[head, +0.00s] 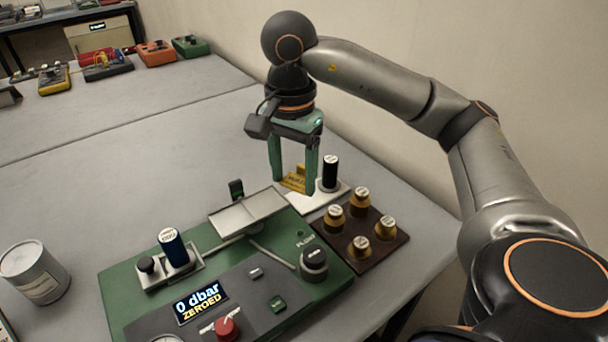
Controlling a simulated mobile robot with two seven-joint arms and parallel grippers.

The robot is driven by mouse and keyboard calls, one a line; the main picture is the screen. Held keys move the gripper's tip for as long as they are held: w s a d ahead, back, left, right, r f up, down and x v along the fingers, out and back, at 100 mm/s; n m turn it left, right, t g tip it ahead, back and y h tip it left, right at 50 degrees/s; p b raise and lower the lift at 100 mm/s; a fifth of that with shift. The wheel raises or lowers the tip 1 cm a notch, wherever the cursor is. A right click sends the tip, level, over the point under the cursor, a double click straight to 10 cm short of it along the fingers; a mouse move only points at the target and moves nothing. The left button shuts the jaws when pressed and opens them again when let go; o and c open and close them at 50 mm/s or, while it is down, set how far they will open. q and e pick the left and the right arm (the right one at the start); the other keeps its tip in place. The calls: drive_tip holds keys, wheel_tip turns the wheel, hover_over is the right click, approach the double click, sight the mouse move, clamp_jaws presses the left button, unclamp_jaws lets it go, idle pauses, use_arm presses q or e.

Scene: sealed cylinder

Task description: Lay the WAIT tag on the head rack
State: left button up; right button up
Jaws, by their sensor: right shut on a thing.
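My right gripper (293,183) points down at the back right of the table, its two green fingers apart with a small yellow tag (294,180) between them. The tag carries dark lettering too small to read surely, and the fingers hide part of it. The tag is close to the white plate (306,206); I cannot tell whether it touches it. A dark brown rack (344,237) in front and to the right of the gripper holds several brass heads (359,201) with pale labelled tops. My left gripper is not in view.
A black cylinder (329,172) stands on the white plate beside the right finger. A green console (123,275) reads "0 dbar ZEROED" and carries a blue cylinder (173,246) and a pale tray (249,212). A grey can (34,275) stands left.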

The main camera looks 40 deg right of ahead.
drive_tip(key=b, duration=0.2)
hover_over(302, 204)
drive_tip(key=a, duration=0.1)
drive_tip(key=f, duration=0.3)
drive_tip(key=s+f, duration=0.1)
drive_tip(key=shift+a+f, duration=0.15)
drive_tip(key=shift+f, duration=0.25)
drive_tip(key=shift+w+d+f, duration=0.25)
drive_tip(key=shift+d+f, duration=0.05)
drive_tip(key=shift+w+d+f, duration=0.1)
drive_tip(key=shift+d+f, duration=0.1)
drive_tip(key=shift+f, duration=0.05)
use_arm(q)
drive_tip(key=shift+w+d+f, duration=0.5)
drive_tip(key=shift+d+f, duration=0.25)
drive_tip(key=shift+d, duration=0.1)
use_arm(e)
drive_tip(key=shift+w+d+f, duration=0.1)
drive_tip(key=shift+d+f, duration=0.05)
drive_tip(key=shift+f, duration=1.55)
drive_tip(key=shift+f+b, duration=0.15)
drive_tip(key=shift+b, duration=0.2)
drive_tip(key=o, duration=1.3)
